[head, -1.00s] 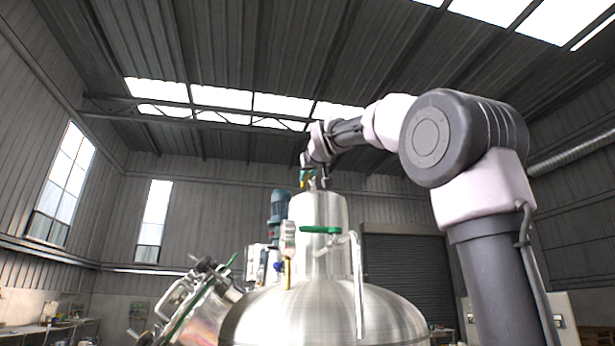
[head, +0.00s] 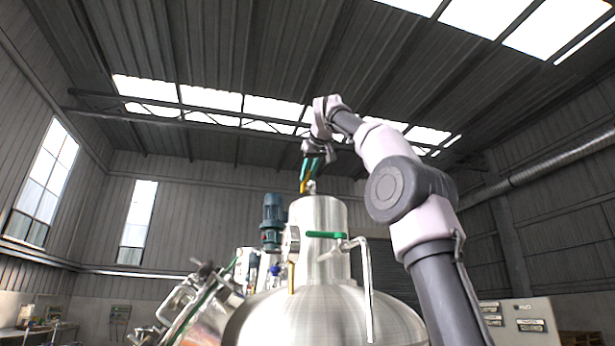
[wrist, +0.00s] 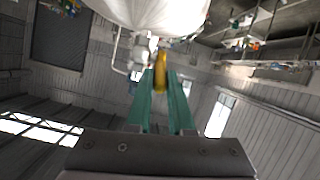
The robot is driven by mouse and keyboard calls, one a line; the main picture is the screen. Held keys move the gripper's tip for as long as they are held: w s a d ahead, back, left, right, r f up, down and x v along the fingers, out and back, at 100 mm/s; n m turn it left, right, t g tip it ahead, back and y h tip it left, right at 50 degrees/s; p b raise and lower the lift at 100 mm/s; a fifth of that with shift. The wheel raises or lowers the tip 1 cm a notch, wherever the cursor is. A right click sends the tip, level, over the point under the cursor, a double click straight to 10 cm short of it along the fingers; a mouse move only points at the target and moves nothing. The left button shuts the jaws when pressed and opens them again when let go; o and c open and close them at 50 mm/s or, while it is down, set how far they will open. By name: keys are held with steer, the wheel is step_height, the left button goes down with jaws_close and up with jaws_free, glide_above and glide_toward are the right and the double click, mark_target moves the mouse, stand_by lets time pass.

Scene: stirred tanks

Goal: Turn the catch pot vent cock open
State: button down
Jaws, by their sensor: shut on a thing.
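The steel catch pot (head: 318,213) stands on top of a domed tank, with its vent cock (head: 311,186) at the very top. The cock's yellow lever (head: 303,186) sits between the teal fingers of my gripper (head: 306,173), above the pot. In the wrist view the fingers (wrist: 165,76) are shut on the yellow lever (wrist: 161,67), and the pale vessel (wrist: 160,10) lies beyond. The fingers hide part of the lever, and the cock's body is small in the head view.
A green-handled valve (head: 325,235) with a downward pipe (head: 369,300) projects from the pot's side. A blue-green motor (head: 273,220) stands behind left. A tilted steel vessel (head: 205,305) is at lower left.

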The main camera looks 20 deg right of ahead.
stand_by(0.5)
steer(key=c, duration=0.8)
jaws_free()
steer(key=v, duration=1)
steer(key=shift+s+r, duration=0.3)
steer(key=shift+s, duration=0.05)
